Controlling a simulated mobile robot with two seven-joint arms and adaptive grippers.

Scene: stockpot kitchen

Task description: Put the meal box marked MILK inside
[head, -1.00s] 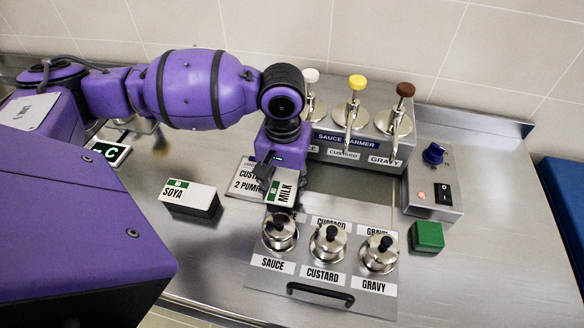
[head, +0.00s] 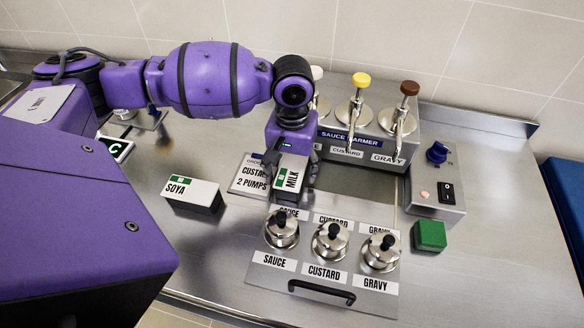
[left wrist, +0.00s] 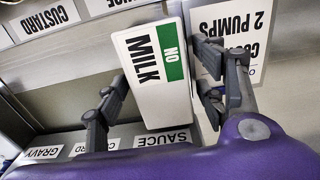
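The meal box marked MILK (head: 291,175) is a dark box with a white top and a green NO patch. It is beside the order card, behind the pot labelled SAUCE. In the left wrist view the box (left wrist: 150,75) sits between the two fingers (left wrist: 160,98); the exact finger contact is hard to see. A similar meal box marked SOYA (head: 191,194) stands to the left on the steel counter. My right gripper is not in view.
The sauce warmer (head: 350,139) with several pumps stands behind. In front is a panel with lidded pots (head: 328,242) and a black handle. An order card (head: 250,174), a green block (head: 429,235) and a switch box (head: 436,187) are close by. The right counter is clear.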

